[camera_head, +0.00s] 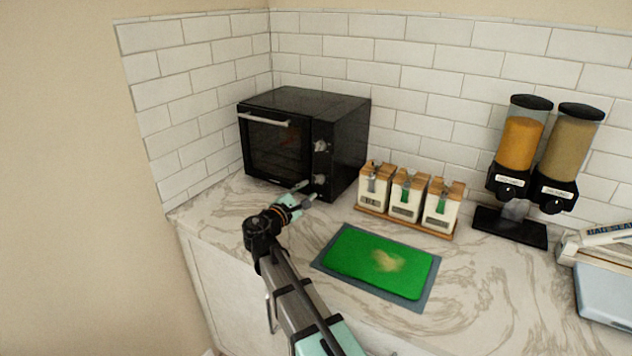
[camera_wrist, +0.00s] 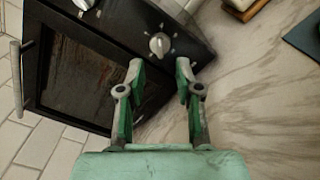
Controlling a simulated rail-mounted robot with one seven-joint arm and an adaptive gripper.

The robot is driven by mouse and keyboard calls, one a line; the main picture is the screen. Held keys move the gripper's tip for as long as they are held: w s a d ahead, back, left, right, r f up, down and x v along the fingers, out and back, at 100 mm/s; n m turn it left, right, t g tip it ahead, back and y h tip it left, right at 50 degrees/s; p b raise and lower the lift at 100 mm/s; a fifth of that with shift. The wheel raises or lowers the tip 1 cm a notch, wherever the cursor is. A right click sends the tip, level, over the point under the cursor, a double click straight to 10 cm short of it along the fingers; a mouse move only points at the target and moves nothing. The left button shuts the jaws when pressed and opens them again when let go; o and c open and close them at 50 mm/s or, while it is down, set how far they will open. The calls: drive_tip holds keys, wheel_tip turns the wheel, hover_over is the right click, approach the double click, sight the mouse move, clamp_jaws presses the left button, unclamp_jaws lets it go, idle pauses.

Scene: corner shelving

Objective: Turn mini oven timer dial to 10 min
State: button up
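The black mini oven (camera_head: 335,140) stands in the counter's back left corner with its door shut. Its front right panel carries silver dials. The upper dial (camera_head: 321,146) shows in the head view; the lower one is largely hidden by my gripper. In the wrist view, one dial (camera_wrist: 159,44) with white marks around it lies just beyond my fingertips, and another dial (camera_wrist: 84,4) is cut by the top edge. Which is the timer cannot be read. My gripper (camera_head: 304,192) is open and empty, in front of the lower panel. In the wrist view, my fingers (camera_wrist: 159,68) are apart, not touching the dial.
The oven door handle (camera_head: 265,119) juts out at the top of the door. Three canisters (camera_head: 407,196) stand on a wooden tray right of the oven. A green cutting board (camera_head: 378,262) lies in front. Two dispensers (camera_head: 533,150) stand farther right. Tiled walls close the corner.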

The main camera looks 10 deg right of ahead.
sight(319, 181)
drive_tip(key=shift+p+x, duration=0.45)
drive_tip(key=shift+x, duration=2.65)
clamp_jaws()
